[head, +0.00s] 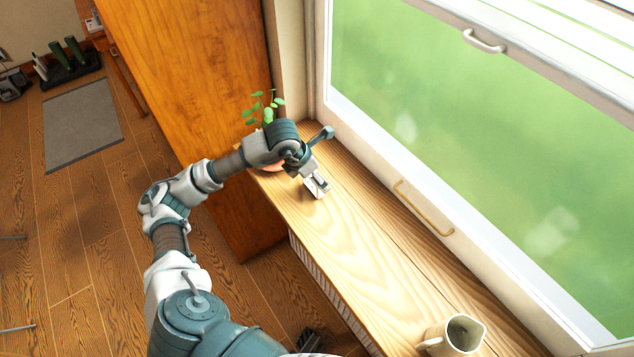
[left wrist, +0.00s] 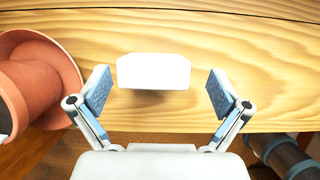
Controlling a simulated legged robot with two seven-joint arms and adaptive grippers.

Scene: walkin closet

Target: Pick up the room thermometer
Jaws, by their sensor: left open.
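The room thermometer, a small white block, stands on the wooden windowsill. In the left wrist view the thermometer (left wrist: 153,71) lies between my open fingers, with a gap on both sides. My left gripper (left wrist: 159,86) touches neither side of it. In the head view the thermometer (head: 318,187) shows as a small white and grey shape right by my left gripper (head: 311,177), which partly hides it. My right gripper is not in view.
A terracotta pot (left wrist: 55,75) with a green plant (head: 267,108) stands close beside the gripper. A mug (head: 453,336) stands at the sill's near end. The window (head: 470,130) borders the sill (head: 375,245), whose middle is clear. A wooden cabinet (head: 190,90) rises behind the arm.

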